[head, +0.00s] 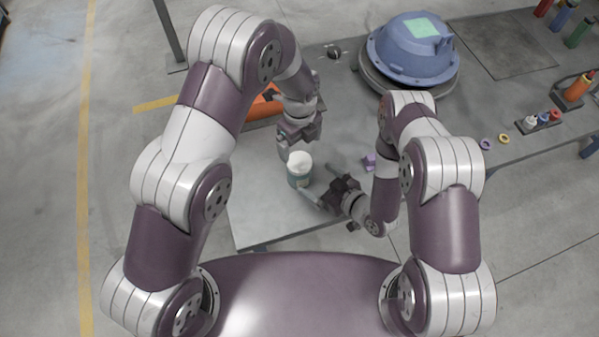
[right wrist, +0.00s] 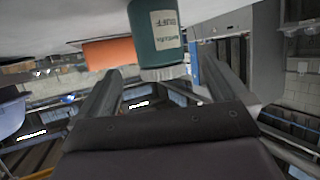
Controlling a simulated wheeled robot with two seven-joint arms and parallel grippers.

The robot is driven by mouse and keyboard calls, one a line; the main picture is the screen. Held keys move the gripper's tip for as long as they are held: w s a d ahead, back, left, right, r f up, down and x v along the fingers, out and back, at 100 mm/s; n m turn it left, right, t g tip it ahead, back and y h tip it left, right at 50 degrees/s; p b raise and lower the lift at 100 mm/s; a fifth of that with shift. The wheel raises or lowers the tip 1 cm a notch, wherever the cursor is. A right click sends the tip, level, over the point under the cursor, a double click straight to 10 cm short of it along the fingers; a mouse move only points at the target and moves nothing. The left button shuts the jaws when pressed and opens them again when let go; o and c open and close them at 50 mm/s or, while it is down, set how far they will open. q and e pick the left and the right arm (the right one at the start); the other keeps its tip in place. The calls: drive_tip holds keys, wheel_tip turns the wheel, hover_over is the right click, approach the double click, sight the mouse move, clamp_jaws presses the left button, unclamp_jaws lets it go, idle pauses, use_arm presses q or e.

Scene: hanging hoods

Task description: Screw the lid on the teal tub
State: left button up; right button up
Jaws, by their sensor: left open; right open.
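The teal tub (head: 299,182) stands upright on the grey table, with a pale round top; I cannot tell if this is a lid or an open mouth. The tub also shows in the right wrist view (right wrist: 156,38), upside down, with a pale label. My left gripper (head: 300,146) is open just above and behind the tub, pointing down. My right gripper (head: 315,180) is open beside the tub at its lower right. In the right wrist view its fingers (right wrist: 160,65) lie to either side of the tub, which shows beyond them. No separate lid is clearly visible.
An orange object (head: 264,104) lies behind my left arm. A blue domed housing (head: 405,45) sits on a round base at the back. Rings (head: 486,143) and small bottles (head: 543,121) are farther right. The table's front left is clear.

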sight(300, 169)
use_arm(q)
drive_tip(key=shift+w, duration=0.1)
use_arm(e)
drive_tip(key=x, duration=0.8)
drive_tip(key=shift+w, duration=0.1)
